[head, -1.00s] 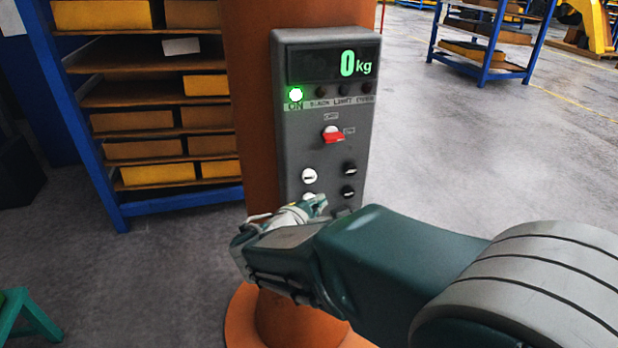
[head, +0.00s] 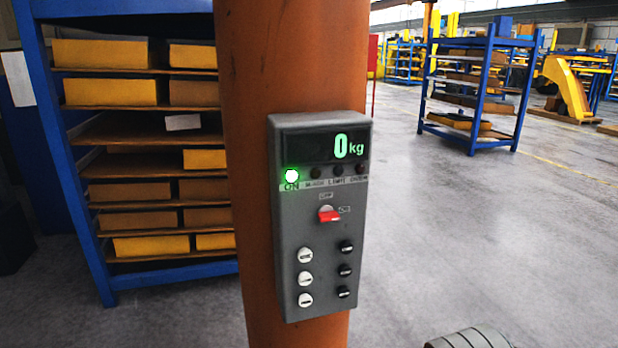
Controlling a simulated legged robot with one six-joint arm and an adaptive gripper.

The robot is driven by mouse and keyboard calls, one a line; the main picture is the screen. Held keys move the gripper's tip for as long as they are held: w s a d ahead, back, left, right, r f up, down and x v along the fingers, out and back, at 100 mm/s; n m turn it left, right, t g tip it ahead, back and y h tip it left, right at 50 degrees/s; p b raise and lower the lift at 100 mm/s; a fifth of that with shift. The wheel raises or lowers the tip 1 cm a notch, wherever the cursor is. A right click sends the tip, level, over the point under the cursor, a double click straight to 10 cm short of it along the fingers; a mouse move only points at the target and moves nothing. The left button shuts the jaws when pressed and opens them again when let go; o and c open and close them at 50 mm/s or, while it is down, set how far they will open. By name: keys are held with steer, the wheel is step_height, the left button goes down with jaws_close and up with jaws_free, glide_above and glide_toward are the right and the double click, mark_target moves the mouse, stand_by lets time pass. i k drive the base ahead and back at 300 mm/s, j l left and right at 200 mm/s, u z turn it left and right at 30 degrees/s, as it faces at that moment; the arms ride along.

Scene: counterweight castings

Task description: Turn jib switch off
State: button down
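The grey control box (head: 285,225) is mounted on an orange column (head: 240,60), near the middle of the head view. Its display (head: 345,148) reads 0 kg in green. A green lamp (head: 292,175) at the left of the lamp row, labelled ON, is lit; the other lamps are dark. Below them is a red switch knob (head: 328,215) between small label plates; its exact setting is too small to tell. White buttons (head: 305,278) run down the left and black buttons (head: 345,270) down the right. My gripper is out of view; only a ribbed grey part of my arm shows at the bottom.
A blue rack (head: 75,200) with yellow and brown bins stands left, behind the column. Another blue rack (head: 485,90) stands far right, with a yellow machine part (head: 565,85) beyond it. The grey floor (head: 460,240) right of the column is open.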

mark_target(326, 214)
steer(key=k+l+u, duration=0.2)
steer(key=k, duration=0.2)
steer(key=k+l+u, duration=0.15)
steer(key=k, duration=0.3)
steer(key=k+l+u, duration=0.2)
steer(key=k, duration=0.25)
